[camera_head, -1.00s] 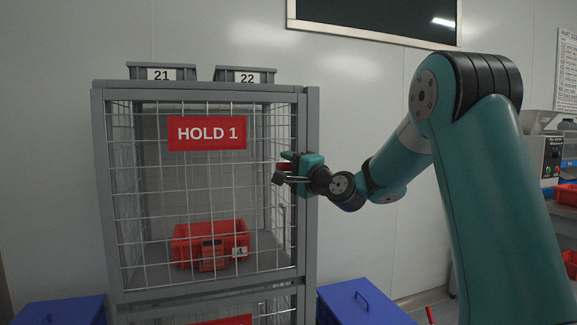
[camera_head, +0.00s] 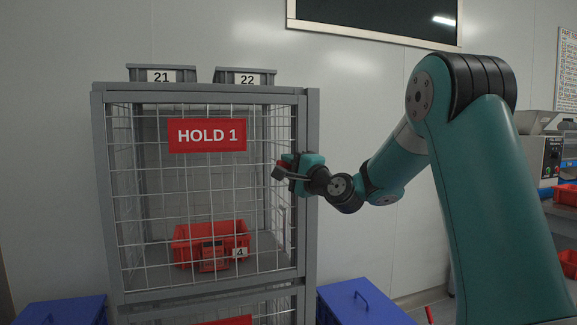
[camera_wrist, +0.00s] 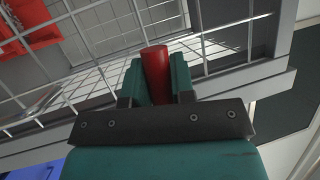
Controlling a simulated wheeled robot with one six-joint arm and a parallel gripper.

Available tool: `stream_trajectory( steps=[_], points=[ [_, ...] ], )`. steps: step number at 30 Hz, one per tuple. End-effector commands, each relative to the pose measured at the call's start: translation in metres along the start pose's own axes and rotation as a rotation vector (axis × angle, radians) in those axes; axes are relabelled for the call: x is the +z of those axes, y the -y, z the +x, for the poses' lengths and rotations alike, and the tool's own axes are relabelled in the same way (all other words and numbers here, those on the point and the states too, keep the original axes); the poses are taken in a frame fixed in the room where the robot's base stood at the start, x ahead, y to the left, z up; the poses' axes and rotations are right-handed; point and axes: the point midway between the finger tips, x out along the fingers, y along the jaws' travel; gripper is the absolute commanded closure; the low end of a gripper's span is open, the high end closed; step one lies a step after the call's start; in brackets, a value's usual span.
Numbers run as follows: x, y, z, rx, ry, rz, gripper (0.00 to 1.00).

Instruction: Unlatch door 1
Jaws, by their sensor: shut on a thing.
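Door 1 (camera_head: 190,215) is a wire-mesh door with a red "HOLD 1" sign (camera_head: 207,134), on the front of a grey cage. It looks shut against the frame. My gripper (camera_head: 286,167) is at the door's right edge, at about mid height. In the wrist view my gripper (camera_wrist: 156,78) is shut on a red cylindrical latch handle (camera_wrist: 155,70), with a teal finger on each side. In the head view the handle is mostly hidden by the gripper.
A red bin (camera_head: 211,243) labelled 4 sits inside the cage behind the mesh. Grey trays 21 (camera_head: 160,74) and 22 (camera_head: 245,76) stand on top. Blue lidded boxes stand low at the left (camera_head: 62,311) and right (camera_head: 362,303). A wall is behind.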

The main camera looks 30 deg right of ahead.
Motion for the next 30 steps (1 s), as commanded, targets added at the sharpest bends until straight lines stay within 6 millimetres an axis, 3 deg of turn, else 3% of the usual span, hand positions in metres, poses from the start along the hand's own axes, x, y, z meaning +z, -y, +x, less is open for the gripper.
stream_trajectory(
  steps=[15, 30],
  points=[
    [-0.010, 0.035, 0.004, -0.155, -0.085, 0.391, 1.00],
    [-0.021, 0.050, 0.002, -0.254, -0.135, 0.623, 1.00]
  ],
)
